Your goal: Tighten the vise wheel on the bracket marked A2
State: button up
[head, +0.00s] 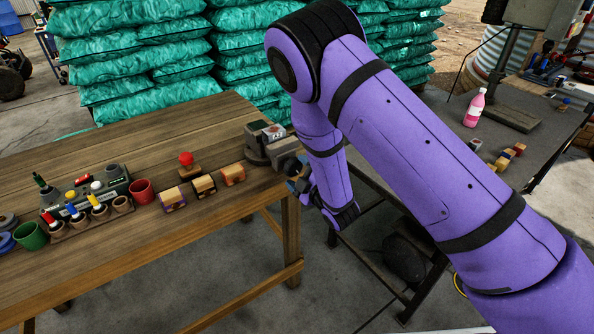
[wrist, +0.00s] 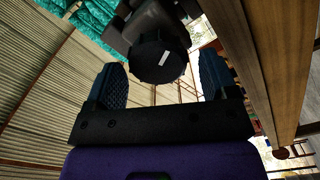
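A dark grey vise (head: 257,146) with a small label on top stands at the right end of the wooden table; I cannot read the label surely. In the wrist view its round dark wheel (wrist: 150,66), with a short white mark on its face, faces me. My gripper (wrist: 160,64) is open, with one blue ridged finger on each side of the wheel and gaps on both sides. The wheel's lower edge reaches between the fingertips. In the head view my gripper (head: 298,182) is beside the vise at the table's edge, partly hidden by my arm.
The wooden table (head: 130,165) holds small blocks, a red-knobbed piece (head: 187,160), a red cup (head: 141,190), a green cup (head: 30,235) and a tool holder. The table edge runs close by my gripper. A second table with a pink bottle (head: 474,108) stands right.

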jog(key=shift+w+a+r, duration=0.1)
dwell(0.3)
jog(key=n, duration=0.7)
jog(key=shift+a+n, duration=0.1)
jog(key=shift+n, duration=0.3)
jog(key=n, duration=0.3)
jog(key=shift+w+n, duration=0.1)
jog(key=shift+n, duration=0.2)
jog(key=n, duration=0.3)
jog(key=shift+n, duration=0.4)
jog(key=n, duration=1.1)
jog(key=shift+w, duration=0.1)
jog(key=shift+r+n, duration=0.1)
jog(key=shift+n, duration=1.8)
